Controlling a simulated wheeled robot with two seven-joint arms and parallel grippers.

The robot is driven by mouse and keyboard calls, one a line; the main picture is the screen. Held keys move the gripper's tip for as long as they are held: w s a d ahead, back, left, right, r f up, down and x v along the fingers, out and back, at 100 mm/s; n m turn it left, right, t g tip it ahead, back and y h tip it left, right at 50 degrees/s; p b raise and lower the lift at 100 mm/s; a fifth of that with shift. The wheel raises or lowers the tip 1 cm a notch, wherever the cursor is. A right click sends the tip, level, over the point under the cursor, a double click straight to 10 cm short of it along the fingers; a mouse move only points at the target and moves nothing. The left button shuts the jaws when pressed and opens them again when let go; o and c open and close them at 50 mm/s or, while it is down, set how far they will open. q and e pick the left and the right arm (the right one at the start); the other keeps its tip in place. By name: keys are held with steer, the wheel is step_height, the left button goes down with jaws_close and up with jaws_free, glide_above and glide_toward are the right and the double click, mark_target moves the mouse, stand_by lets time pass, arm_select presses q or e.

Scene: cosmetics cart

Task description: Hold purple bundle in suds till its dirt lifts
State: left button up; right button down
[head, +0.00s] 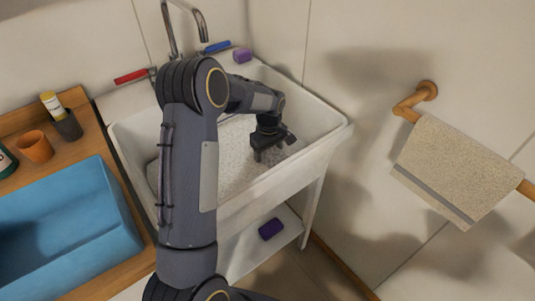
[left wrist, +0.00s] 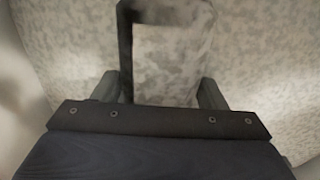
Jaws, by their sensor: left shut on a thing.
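The white sink (head: 333,128) holds pale, speckled suds (head: 235,150). My left gripper (head: 268,152) reaches down into the sink, with its fingers at the suds. In the left wrist view my left gripper (left wrist: 165,92) is shut on a blocky thing (left wrist: 172,60) with a dark edge and a mottled grey face. Suds lie all around it; I cannot make out its colour or tell whether it is the purple bundle. A small purple block (head: 242,55) rests on the sink's back ledge. A darker purple block (head: 271,229) lies on the shelf under the sink. My right gripper is not in view.
A tap (head: 203,27) with red (head: 131,76) and blue (head: 216,47) handles stands behind the sink. At left, a wooden counter holds a blue basin (head: 60,225) and an orange cup (head: 36,147). A towel (head: 455,172) hangs from a wall rail at right.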

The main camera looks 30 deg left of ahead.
arm_select(q)
steer(key=shift+s+a, duration=0.2)
steer(key=shift+s, duration=0.2)
steer(key=shift+w, duration=0.15)
stand_by(0.4)
steer(key=shift+w+d, duration=0.2)
steer(key=shift+w, duration=0.05)
steer(key=shift+s+a, duration=0.2)
steer(key=shift+s, duration=0.2)
stand_by(1.4)
steer(key=shift+w+d, duration=0.15)
steer(key=shift+w, duration=0.25)
stand_by(1.4)
steer(key=shift+r, duration=0.1)
step_height(320, 180, up, 23)
steer(key=p, duration=1.7)
stand_by(0.4)
